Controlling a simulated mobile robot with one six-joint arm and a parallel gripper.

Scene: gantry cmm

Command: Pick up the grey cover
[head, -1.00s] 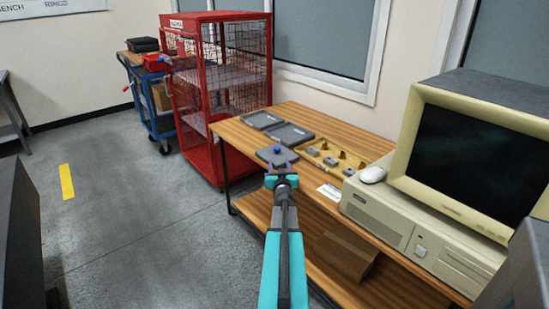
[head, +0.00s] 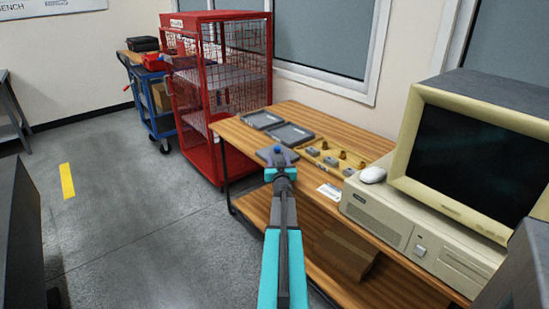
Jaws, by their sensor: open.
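A flat grey plate with a blue knob, which looks like the grey cover (head: 263,154), lies near the left front edge of the wooden bench. The blue knob is partly hidden by my gripper. My gripper (head: 281,156) is open, at the plate and close to the knob. Its fingers are small and overlap the plate in the picture. I cannot tell whether they touch the knob or stand on both sides of it.
Two grey trays (head: 261,119) lie behind the plate on the wooden bench (head: 345,128). A yellow tray (head: 349,151) with several small grey and brass parts is just right. A white card (head: 329,192), mouse (head: 373,174) and old computer (head: 375,219) stand farther right. A red cage (head: 209,145) is left.

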